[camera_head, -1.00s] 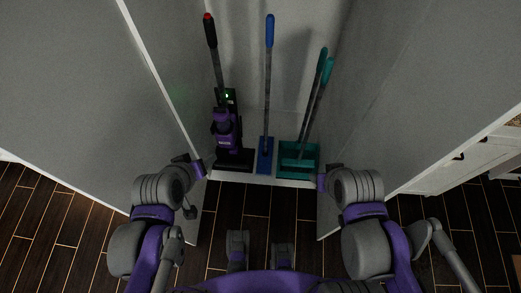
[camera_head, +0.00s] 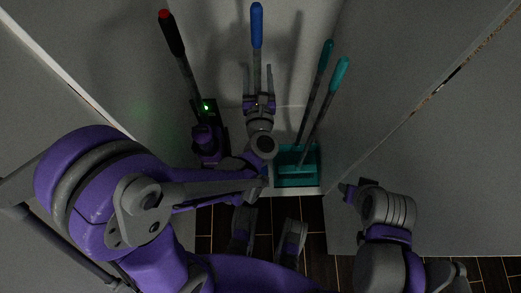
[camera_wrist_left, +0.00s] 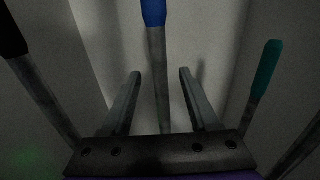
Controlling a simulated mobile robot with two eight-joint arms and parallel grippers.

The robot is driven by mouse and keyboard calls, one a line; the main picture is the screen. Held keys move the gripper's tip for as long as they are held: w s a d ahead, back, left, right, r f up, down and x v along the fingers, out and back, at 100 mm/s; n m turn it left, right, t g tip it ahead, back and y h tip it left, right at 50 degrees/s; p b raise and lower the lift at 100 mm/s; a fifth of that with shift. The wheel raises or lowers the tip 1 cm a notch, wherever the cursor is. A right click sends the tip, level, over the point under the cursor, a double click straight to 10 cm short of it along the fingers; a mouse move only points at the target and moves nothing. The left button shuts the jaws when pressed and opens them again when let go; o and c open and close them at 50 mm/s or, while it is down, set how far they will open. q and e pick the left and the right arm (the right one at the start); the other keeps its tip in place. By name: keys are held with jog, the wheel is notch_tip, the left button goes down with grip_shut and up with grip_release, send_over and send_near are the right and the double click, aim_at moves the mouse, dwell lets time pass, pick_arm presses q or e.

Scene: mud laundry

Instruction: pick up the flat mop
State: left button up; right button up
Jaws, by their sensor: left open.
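The flat mop (camera_head: 257,28) stands upright in the nook, with a blue grip on a grey pole. In the left wrist view its pole (camera_wrist_left: 157,75) runs up between the two fingers. My left gripper (camera_head: 257,80) is open, with one finger on each side of the pole and a gap on both sides. My left arm hides most of the mop's lower pole and blue base. My right gripper (camera_head: 347,190) is low at the right, by the nook's front edge, apart from the mop; its jaws are too small to read.
A purple and black vacuum (camera_head: 173,35) stands left of the mop. A teal dustpan (camera_head: 296,178) and two teal-handled poles (camera_head: 325,60) stand close on the right. Grey walls flank the nook on both sides. Dark floor lies in front.

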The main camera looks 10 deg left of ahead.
aim_at(257, 51)
pick_arm(q)
jog(key=x, duration=0.7)
jog(key=shift+w+a+r, duration=0.15)
jog(key=shift+w+r, duration=0.15)
jog(key=shift+w, duration=0.1)
jog(key=shift+c, duration=0.3)
grip_shut()
